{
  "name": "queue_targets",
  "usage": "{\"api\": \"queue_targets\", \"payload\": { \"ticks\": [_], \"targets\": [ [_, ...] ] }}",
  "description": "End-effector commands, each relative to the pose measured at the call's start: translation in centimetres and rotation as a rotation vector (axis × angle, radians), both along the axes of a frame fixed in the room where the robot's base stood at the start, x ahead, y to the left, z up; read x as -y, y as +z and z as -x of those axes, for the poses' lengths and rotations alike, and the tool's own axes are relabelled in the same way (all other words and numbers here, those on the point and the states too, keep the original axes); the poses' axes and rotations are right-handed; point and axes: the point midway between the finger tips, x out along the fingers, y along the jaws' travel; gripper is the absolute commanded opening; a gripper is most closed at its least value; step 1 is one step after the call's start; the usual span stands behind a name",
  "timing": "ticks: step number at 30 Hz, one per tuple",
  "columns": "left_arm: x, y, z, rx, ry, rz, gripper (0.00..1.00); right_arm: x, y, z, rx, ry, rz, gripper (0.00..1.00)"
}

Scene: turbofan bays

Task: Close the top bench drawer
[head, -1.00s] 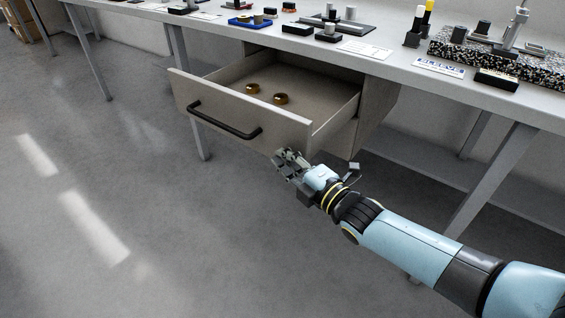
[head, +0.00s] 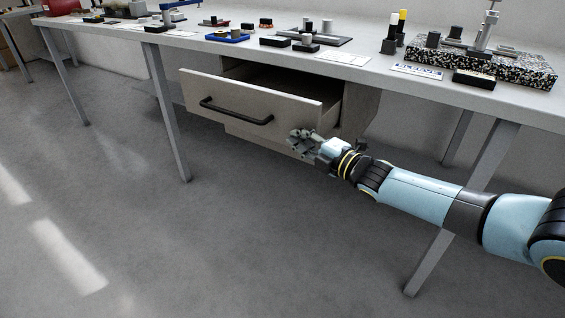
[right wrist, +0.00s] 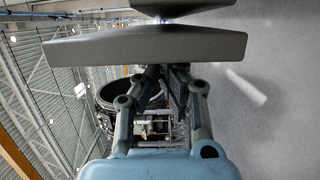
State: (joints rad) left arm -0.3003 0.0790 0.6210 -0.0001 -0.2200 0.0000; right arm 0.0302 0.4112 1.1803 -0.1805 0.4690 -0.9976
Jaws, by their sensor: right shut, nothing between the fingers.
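My right gripper (head: 297,140) is shut and empty at the lower right corner of the drawer front. It looks close to or against the panel; I cannot tell if it touches. In the right wrist view my gripper's linkages (right wrist: 160,105) show below a large grey plate-like shape. My left gripper is not in view.
The bench top (head: 340,62) holds a speckled granite block (head: 520,68), black blocks and a blue tray (head: 227,37). A bench leg (head: 168,115) stands left of the drawer, and another (head: 440,235) is behind my right arm. The floor in front is clear.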

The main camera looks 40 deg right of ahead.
Motion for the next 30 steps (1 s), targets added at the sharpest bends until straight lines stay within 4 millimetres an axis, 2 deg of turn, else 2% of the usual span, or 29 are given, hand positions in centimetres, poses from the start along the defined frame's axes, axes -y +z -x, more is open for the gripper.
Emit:
{"api": "queue_targets", "payload": {
  "ticks": [1, 9, 12, 15, 21, 30],
  "targets": [
    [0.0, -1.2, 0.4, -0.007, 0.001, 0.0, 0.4, 1.5, -0.7, -0.5, -0.002, -0.001, 0.007, 0.0],
    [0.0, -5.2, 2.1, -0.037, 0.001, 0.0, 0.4, 8.3, -0.8, -2.9, -0.003, -0.001, 0.006, 0.0],
    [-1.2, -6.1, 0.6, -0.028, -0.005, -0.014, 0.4, 10.4, -0.9, -3.7, -0.004, -0.002, 0.005, 0.0],
    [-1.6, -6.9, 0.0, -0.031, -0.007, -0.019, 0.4, 12.1, -0.8, -4.3, -0.004, -0.002, 0.002, 0.0],
    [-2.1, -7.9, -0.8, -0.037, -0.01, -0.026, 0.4, 14.5, -0.5, -5.2, -0.003, -0.001, 0.001, 0.0],
    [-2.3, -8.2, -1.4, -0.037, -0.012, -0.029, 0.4, 15.6, 0.0, -5.7, 0.0, -0.001, -0.001, 0.0]
  ]
}}
